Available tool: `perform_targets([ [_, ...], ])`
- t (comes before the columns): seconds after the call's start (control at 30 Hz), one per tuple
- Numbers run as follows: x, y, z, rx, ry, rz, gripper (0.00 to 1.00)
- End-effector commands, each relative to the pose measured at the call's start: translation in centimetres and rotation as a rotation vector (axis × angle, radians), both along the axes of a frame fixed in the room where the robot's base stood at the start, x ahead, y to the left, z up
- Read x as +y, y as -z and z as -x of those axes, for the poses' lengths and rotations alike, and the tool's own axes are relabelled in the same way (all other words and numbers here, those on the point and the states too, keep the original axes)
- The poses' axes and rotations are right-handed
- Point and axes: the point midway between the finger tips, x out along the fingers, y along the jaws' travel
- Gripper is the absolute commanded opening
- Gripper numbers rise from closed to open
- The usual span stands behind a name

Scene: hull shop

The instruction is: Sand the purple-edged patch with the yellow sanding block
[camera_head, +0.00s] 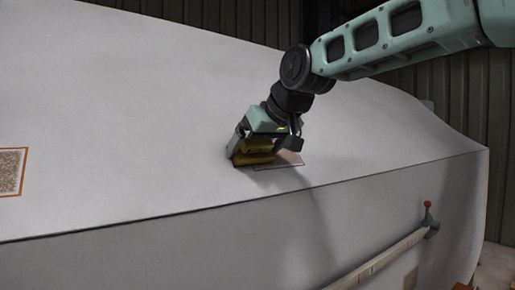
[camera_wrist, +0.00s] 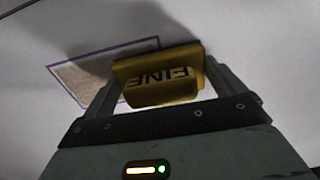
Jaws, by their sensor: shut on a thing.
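The yellow sanding block (camera_head: 252,151) is held between the fingers of my gripper (camera_head: 262,147), on or very close to the pale hull surface. In the wrist view the block (camera_wrist: 157,82) shows dark lettering on its side, and my gripper's two fingers (camera_wrist: 158,92) are shut on it. The purple-edged patch (camera_head: 288,160) lies on the sloping hull under and to the right of the block. In the wrist view the patch (camera_wrist: 85,75) shows brownish and rough to the left of the block, which hides part of it. I cannot tell whether block and patch touch.
An orange-edged patch (camera_head: 11,172) lies on the hull at the far left. The pale hull (camera_head: 130,100) has a crease below the patch. A rail with a red-knobbed bracket (camera_head: 428,218) runs along the lower right. The hull between the two patches is clear.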

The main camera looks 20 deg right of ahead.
Motion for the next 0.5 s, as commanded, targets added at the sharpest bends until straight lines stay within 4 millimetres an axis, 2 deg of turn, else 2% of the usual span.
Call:
perform_targets([
  [0.2, -1.9, 0.2, -0.7, 0.003, 0.006, -0.001, 0.75],
  [0.5, -3.0, 0.2, -1.0, 0.002, 0.004, 0.000, 0.75],
])
